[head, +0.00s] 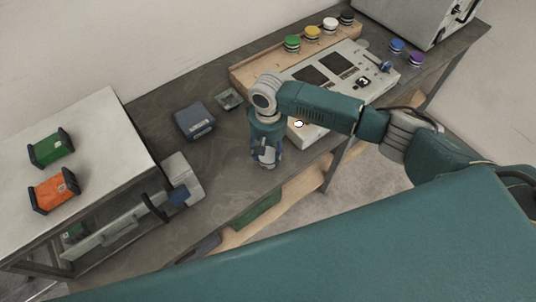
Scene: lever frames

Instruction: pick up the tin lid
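A small, shallow, square grey-green piece (228,99) lies on the dark workbench near the wall; it may be the tin lid, but I cannot tell for sure. A blue-grey box (195,122) with a small label sits just left of it, apart from it. My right gripper (265,158) points down over the bench near its front edge, in front of and to the right of both. Its fingertips are small and partly hidden, so I cannot tell whether it is open or holds anything. My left gripper is not in view.
A panel device (310,128) stands on the bench beyond my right arm, with coloured round knobs around it. A pale side table (95,150) at left holds a green case (50,147) and an orange case (54,191). A grey block (181,172) stands beside that table.

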